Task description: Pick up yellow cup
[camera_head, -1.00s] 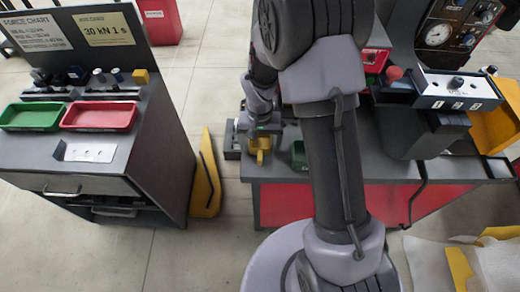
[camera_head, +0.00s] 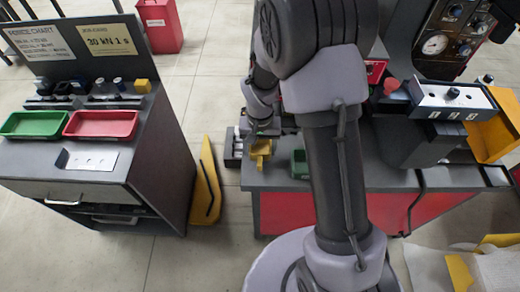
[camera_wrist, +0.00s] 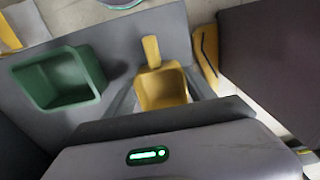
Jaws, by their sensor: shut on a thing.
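The yellow cup (camera_head: 262,152) is at the left end of the red-fronted bench in the head view, just under my gripper (camera_head: 264,132). In the wrist view the cup (camera_wrist: 163,92) sits between the two grey fingers of my gripper (camera_wrist: 160,98), with its handle pointing up in the picture. My gripper is shut on the cup. Whether the cup's base touches the bench top is hard to tell.
A green bin (camera_wrist: 50,92) stands beside the cup on the bench (camera_head: 285,179). A yellow wedge-shaped thing (camera_head: 206,185) stands on the floor between the bench and the left cabinet (camera_head: 100,170).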

